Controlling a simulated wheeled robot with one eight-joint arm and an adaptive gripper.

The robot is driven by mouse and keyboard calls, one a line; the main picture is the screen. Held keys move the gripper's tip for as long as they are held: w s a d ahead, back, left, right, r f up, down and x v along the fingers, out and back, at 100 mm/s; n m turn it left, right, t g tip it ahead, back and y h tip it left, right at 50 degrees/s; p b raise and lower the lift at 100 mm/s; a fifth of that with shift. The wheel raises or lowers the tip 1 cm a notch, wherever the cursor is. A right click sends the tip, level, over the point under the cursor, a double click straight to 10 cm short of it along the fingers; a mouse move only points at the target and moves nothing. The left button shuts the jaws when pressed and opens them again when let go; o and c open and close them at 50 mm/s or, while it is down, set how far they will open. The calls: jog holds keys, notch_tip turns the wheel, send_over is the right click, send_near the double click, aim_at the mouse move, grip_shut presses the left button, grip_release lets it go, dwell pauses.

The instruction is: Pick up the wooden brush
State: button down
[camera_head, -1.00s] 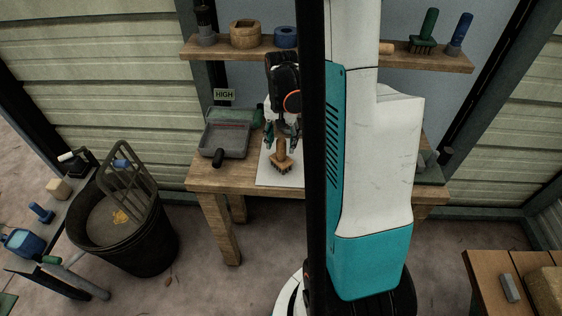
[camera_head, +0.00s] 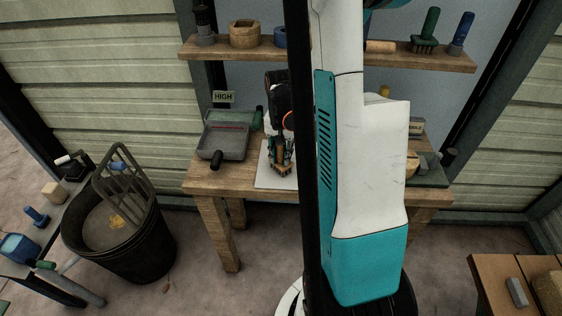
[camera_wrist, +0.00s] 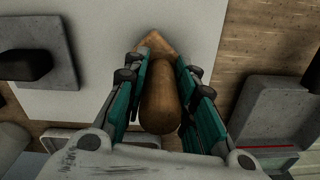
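The wooden brush (camera_head: 284,172) stands handle-up on a pale mat (camera_head: 263,180) on the wooden bench. My gripper (camera_head: 281,160) is lowered around it, covering most of the handle in the head view. In the wrist view, the brush's rounded brown handle (camera_wrist: 160,106) lies between the teal fingers of my gripper (camera_wrist: 163,68), one on each side. Narrow gaps appear beside the handle, so the fingers look open around it. The brush's bristles are hidden in the wrist view.
A grey tray (camera_head: 223,146) with a black handle stands left of the mat on the bench (camera_head: 205,186). A shelf (camera_head: 235,52) with tools runs above. A black bucket (camera_head: 140,245) stands on the floor at left. My own arm hides the bench's middle right.

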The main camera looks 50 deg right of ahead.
dwell(0.3)
notch_tip(320, 180, up, 20)
jog(key=p, duration=0.7)
jog(key=c, duration=1.9)
grip_release()
grip_shut()
